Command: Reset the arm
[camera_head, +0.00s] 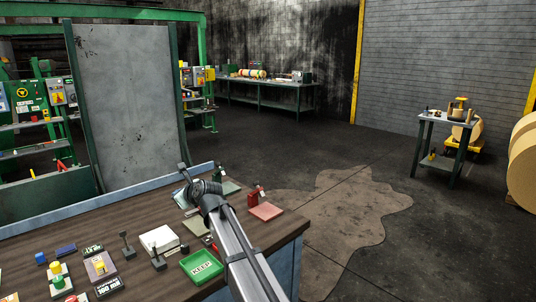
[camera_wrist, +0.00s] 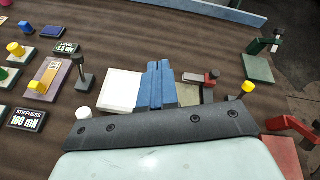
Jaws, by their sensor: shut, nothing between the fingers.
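My gripper's blue fingers (camera_wrist: 160,82) are pressed together in the wrist view, with nothing between them. They are over the brown control table, next to a white block (camera_wrist: 121,90). In the head view my arm reaches in from the bottom over the table (camera_head: 135,215), right of the white block (camera_head: 159,240) and the green KEEP tray (camera_head: 201,265). The fingers cannot be made out clearly there. The dark wrist housing hides part of the table in the wrist view.
A red stand (camera_head: 266,210) and a green stand (camera_head: 230,187) are near the table's right end. Black levers (camera_head: 127,246), coloured knobs and a STIFFNESS display (camera_wrist: 27,119) crowd the left. A grey panel (camera_head: 125,105) rises behind. Open floor lies to the right.

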